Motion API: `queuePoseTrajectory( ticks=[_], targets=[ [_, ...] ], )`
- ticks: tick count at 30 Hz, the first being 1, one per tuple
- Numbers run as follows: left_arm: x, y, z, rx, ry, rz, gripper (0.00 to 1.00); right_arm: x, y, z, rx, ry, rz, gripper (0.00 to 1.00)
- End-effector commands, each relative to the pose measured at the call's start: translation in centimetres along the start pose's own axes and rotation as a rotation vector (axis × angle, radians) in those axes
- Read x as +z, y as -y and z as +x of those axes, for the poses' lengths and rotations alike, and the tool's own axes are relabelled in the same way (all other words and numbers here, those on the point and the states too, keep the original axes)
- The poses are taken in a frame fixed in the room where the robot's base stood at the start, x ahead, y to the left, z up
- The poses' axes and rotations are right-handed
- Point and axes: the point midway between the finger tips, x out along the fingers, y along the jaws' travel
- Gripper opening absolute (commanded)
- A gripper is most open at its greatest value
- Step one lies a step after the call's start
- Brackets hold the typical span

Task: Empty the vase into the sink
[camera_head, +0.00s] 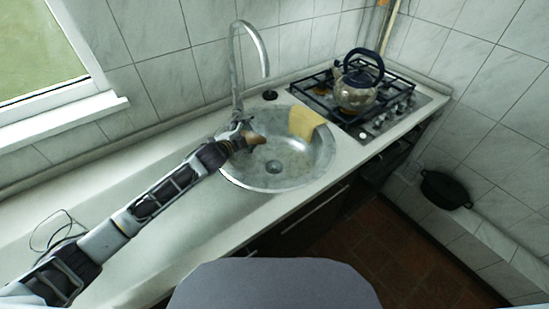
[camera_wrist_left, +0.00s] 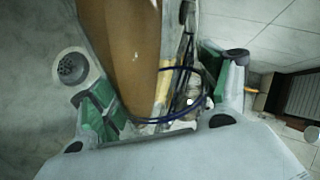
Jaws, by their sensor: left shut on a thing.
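In the left wrist view, the brown vase (camera_wrist_left: 125,50) sits between the green-padded fingers of my left gripper (camera_wrist_left: 160,95). The sink drain (camera_wrist_left: 72,67) shows to the left of it. I cannot see the vase's inside or whether anything is coming out. My right gripper is not in view.
A tall curved faucet (camera_head: 236,75) rises behind the gripper. A yellow cloth or sponge (camera_head: 305,122) lies at the sink's back right. A kettle (camera_head: 357,92) stands on the gas stove (camera_head: 385,118). A cable (camera_head: 58,232) lies on the left counter.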

Motion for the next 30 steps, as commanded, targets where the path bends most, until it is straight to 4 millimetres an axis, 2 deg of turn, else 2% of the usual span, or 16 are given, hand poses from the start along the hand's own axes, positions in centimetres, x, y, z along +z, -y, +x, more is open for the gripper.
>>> queuePoseTrajectory(
  ticks=[6, 30],
  targets=[
    [-0.1, 0.2, 0.0, -0.005, 0.009, 0.029, 0.30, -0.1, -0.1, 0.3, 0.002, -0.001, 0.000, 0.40],
    [-0.6, -1.0, 0.5, -0.004, 0.044, 0.110, 0.30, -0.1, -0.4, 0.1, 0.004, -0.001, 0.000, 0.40]
  ],
)
